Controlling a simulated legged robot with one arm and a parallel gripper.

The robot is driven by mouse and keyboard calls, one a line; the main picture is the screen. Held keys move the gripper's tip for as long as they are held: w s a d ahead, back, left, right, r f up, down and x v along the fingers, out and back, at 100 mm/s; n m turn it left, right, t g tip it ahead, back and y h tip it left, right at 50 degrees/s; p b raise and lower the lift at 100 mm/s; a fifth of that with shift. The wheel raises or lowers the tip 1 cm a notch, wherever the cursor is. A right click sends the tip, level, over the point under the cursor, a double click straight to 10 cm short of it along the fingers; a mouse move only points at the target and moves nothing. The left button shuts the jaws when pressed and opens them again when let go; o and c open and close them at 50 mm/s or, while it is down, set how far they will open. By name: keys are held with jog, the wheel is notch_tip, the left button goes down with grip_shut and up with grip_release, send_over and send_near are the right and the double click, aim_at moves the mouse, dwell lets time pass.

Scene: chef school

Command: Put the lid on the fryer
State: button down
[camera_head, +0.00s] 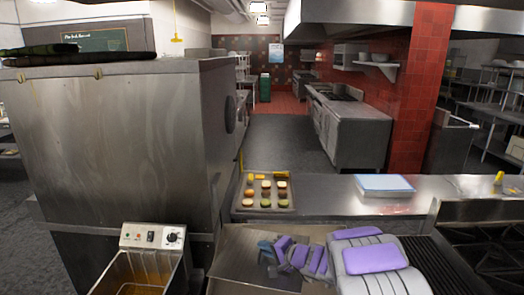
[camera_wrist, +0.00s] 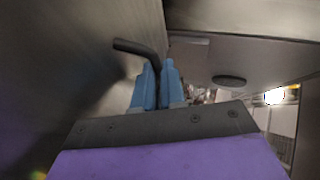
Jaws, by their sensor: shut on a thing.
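The fryer (camera_head: 152,238) stands at the bottom left of the head view, with a control panel and knob at its back. Its basin is open and shows yellowish oil (camera_head: 146,290). My gripper (camera_head: 266,248) is to the right of the fryer. In the wrist view its blue fingers (camera_wrist: 155,70) are shut on a dark bent handle (camera_wrist: 137,48). A flat grey metal sheet (camera_head: 232,262) beneath the gripper in the head view appears to be the lid. My arm hides part of it, and how the handle joins it is unclear.
A tall steel cabinet (camera_head: 120,130) rises behind the fryer. A tray (camera_head: 240,206) of burger-like items and a blue-topped white container (camera_head: 385,185) sit on the steel counter. A dark stove (camera_head: 488,250) is at the right. An open aisle (camera_head: 285,145) lies beyond.

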jog(key=d+r+m+t+h, duration=0.1)
jog(key=d+r, duration=0.1)
jog(key=s+d+r+m+h, duration=0.1)
jog(key=d+r, duration=0.1)
jog(key=s+d+r+m+t, duration=0.1)
jog(key=d, duration=0.1)
jog(key=shift+s+d+r+t+h+b, duration=0.15)
jog(key=shift+d+r+t+h+b, duration=0.15)
jog(key=shift+d+r+h, duration=0.1)
jog(key=s+d+r+m+t+h, duration=0.1)
jog(key=s+d+r+m+h, duration=0.2)
jog(key=d, duration=0.3)
jog(key=shift+s+r, duration=0.45)
jog(key=shift+s, duration=0.3)
